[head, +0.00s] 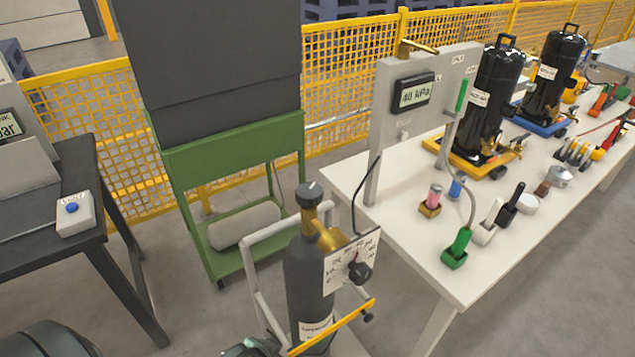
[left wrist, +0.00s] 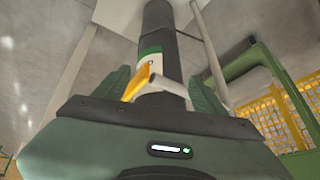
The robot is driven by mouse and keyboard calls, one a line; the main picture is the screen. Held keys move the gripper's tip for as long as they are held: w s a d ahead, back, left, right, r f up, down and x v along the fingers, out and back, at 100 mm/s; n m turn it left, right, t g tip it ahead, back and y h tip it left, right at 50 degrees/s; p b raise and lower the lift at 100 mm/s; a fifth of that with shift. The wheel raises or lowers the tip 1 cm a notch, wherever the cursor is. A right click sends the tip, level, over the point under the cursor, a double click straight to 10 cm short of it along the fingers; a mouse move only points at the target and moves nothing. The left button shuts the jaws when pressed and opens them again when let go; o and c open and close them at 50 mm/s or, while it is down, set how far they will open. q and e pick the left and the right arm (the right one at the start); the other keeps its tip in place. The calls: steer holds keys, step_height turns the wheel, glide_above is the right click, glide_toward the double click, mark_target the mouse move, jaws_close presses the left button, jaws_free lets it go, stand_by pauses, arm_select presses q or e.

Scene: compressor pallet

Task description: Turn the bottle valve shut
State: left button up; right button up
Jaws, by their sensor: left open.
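The dark grey gas bottle (head: 308,268) stands upright in a cart with a light grey frame. Its black valve knob (head: 308,194) sits on top of a brass neck. A brass regulator (head: 327,238) sticks out beside the neck, with a white dial plate and a black knob (head: 358,272). In the left wrist view, my left gripper (left wrist: 160,85) is open, with its two green fingers spread. The bottle (left wrist: 155,45) rises beyond and between them, with nothing visibly gripped. The valve knob cannot be made out there. My right gripper is not in view.
A yellow bar (head: 335,328) crosses the cart low in front of the bottle. A white table (head: 400,235) with compressors and tools stands to the right. A green stand (head: 232,150) is behind, and a dark table (head: 120,230) with a blue button box is at left.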

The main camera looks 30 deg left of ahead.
arm_select(q)
steer(key=w+a+r+t, duration=0.2)
steer(key=w+a+r, duration=0.15)
steer(key=r, duration=0.35)
steer(key=m+t+h+p, duration=0.2)
steer(key=t+h, duration=0.3)
steer(key=t, duration=0.5)
glide_toward(317, 189)
steer(key=w, duration=0.2)
steer(key=w+f, duration=0.1)
steer(key=shift+w+a, duration=0.2)
steer(key=shift+w, duration=0.2)
steer(key=p+x, duration=0.1)
steer(key=x, duration=0.5)
steer(key=shift+w+d, duration=0.2)
steer(key=shift+w, duration=0.1)
steer(key=shift+w+d+f+h, duration=0.15)
steer(key=shift+w+h, duration=0.15)
steer(key=shift+w, duration=0.15)
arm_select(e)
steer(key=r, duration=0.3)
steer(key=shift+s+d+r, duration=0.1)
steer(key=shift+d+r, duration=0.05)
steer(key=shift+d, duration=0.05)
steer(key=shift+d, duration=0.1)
